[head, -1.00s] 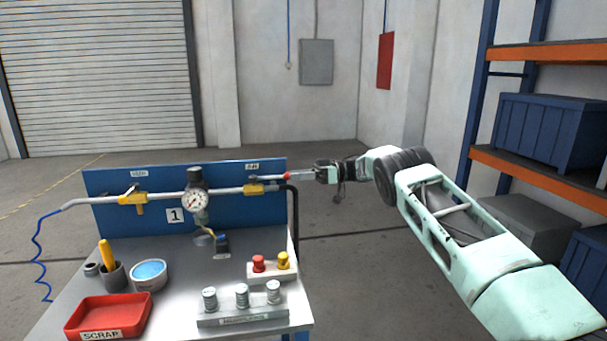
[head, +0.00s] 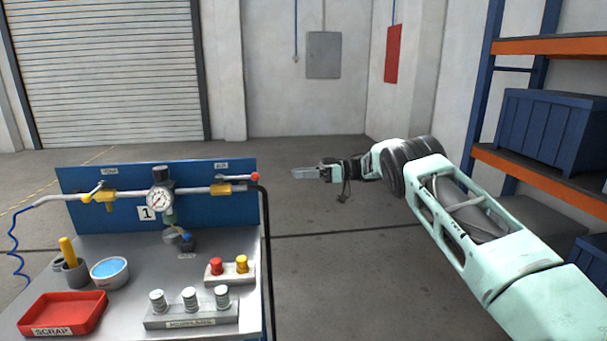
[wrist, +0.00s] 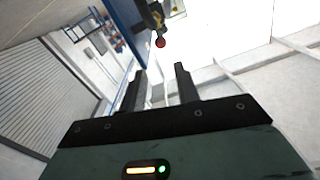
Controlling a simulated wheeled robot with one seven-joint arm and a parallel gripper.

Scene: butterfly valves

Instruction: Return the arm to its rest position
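My gripper (head: 306,173) is off to the right of the workbench in the head view, in free air. In the wrist view its two dark fingers (wrist: 161,80) stand apart with nothing between them, so it is open and empty. The yellow right valve (head: 222,189) is on the pipe on the blue panel (head: 110,215), with a red tip beside it at the pipe's right end. A red ball end (wrist: 159,43) shows beyond the fingertips in the wrist view, apart from them. The yellow left valve (head: 106,196) has its handle tilted.
The bench carries a gauge (head: 159,199), a red scrap tray (head: 62,313), a bowl (head: 109,271) and a rack of several grey cylinders (head: 190,316). Orange-and-blue shelving (head: 540,180) stands right of my arm. The floor between bench and arm is clear.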

